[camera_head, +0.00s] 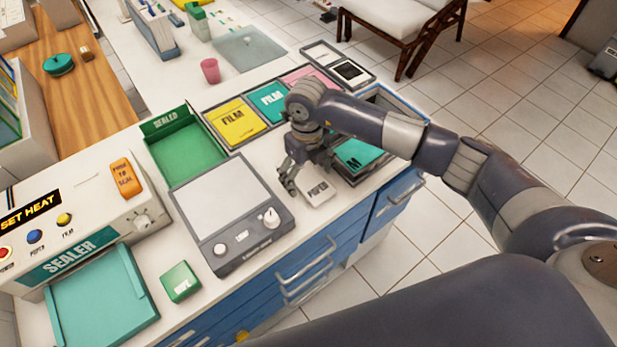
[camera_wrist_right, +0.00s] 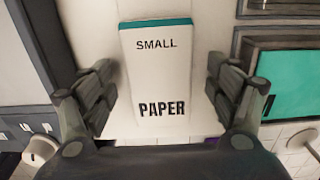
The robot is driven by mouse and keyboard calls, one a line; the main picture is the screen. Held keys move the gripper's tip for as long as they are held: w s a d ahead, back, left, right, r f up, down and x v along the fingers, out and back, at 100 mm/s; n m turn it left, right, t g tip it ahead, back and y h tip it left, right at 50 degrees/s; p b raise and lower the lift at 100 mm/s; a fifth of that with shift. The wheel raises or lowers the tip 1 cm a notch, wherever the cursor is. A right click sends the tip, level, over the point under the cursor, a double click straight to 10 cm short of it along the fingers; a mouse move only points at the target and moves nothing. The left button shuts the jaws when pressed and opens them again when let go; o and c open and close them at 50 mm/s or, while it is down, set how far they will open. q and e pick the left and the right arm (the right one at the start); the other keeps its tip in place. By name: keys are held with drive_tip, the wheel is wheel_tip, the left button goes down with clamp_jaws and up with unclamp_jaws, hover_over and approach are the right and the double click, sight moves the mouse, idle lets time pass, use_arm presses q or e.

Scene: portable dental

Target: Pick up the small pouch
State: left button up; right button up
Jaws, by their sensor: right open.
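The small pouch (camera_head: 318,194) is white and lies flat near the counter's front edge, between the scale and a tray with a teal pouch. In the right wrist view the pouch (camera_wrist_right: 158,75) reads "SMALL PAPER" and has a teal top edge. My right gripper (camera_head: 303,181) is above it with its fingers spread. In the wrist view one finger is on each side of the pouch, with a gap on both sides. The gripper is open and empty and partly hides the pouch in the head view. My left gripper is not in view.
The scale (camera_head: 229,221) stands left of the pouch. The green "SEALED" tray (camera_head: 185,157) is behind it. Yellow (camera_head: 236,122) and teal (camera_head: 270,102) "FILM" pouches lie in trays at the back. A teal pouch (camera_head: 357,154) is at right. The sealer (camera_head: 88,228) stands far left.

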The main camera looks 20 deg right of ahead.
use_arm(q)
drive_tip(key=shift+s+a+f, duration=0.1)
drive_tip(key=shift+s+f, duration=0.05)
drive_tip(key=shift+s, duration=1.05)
use_arm(e)
drive_tip(key=c, duration=1.2)
drive_tip(key=shift+o, duration=0.2)
